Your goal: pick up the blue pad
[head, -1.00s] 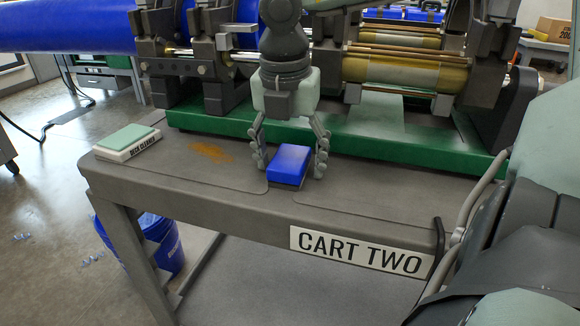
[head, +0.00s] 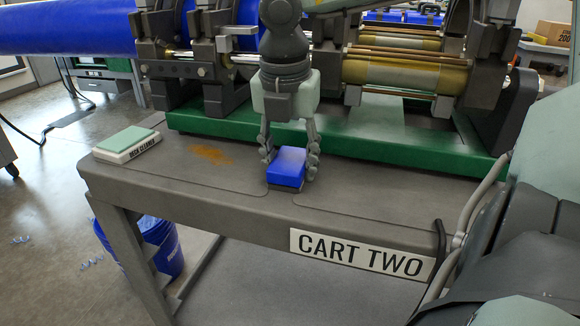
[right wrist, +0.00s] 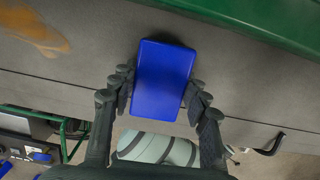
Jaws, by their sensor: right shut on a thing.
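The blue pad (head: 286,167) is a small blue block with a darker underside, near the front edge of the grey cart top. My right gripper (head: 290,172) comes down from above with a finger on each side of the pad, shut on it. In the right wrist view the pad (right wrist: 163,80) sits between the two fingers (right wrist: 164,92), its blue face toward the camera. I cannot tell for sure whether its underside is clear of the cart top. My left gripper is not in view.
The grey cart top (head: 370,196) is clear to the right. A deck cleaner block with a pale green top (head: 126,139) lies at its left end, near a rusty stain (head: 211,154). The green base (head: 400,145) of the pipe machine stands behind. A blue bucket (head: 160,245) is below.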

